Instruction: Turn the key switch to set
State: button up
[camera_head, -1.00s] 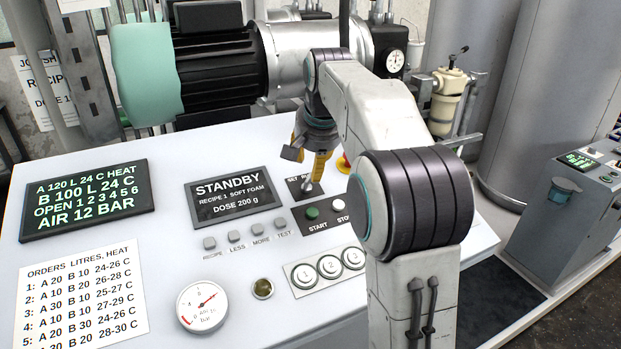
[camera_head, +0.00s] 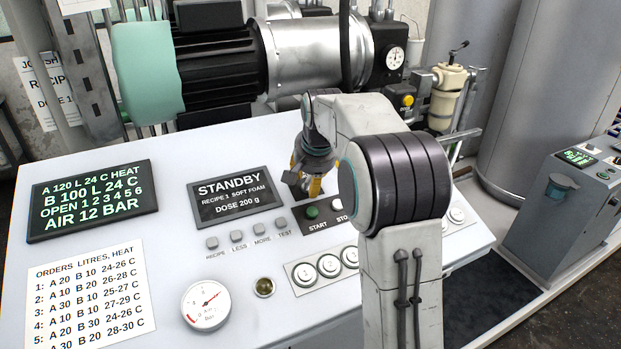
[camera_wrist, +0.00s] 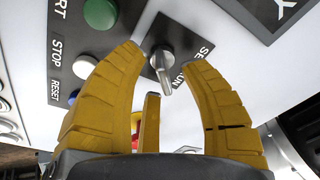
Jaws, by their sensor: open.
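The key switch (camera_wrist: 161,62) is a silver key on a dark plate with SET and RUN lettering in the wrist view. Its grip points down in that picture, between the labels' side and the START button. My gripper (camera_wrist: 165,70) has yellow fingers spread open on both sides of the key, with a third finger below it. The fingers do not visibly touch the key. In the head view my gripper (camera_head: 306,190) is low over the panel, and the key switch is hidden behind it.
A green START button (camera_wrist: 100,14) and a white STOP button (camera_wrist: 84,67) sit close beside the fingers. The STANDBY display (camera_head: 235,196) is left of my gripper in the head view. A pressure gauge (camera_head: 206,305) is nearer the front.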

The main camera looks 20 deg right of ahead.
jog(key=shift+c, duration=0.2)
grip_shut()
jog(key=shift+n, duration=0.7)
jog(key=shift+o, duration=0.2)
grip_release()
jog(key=shift+a, duration=0.1)
jog(key=v, duration=1.2)
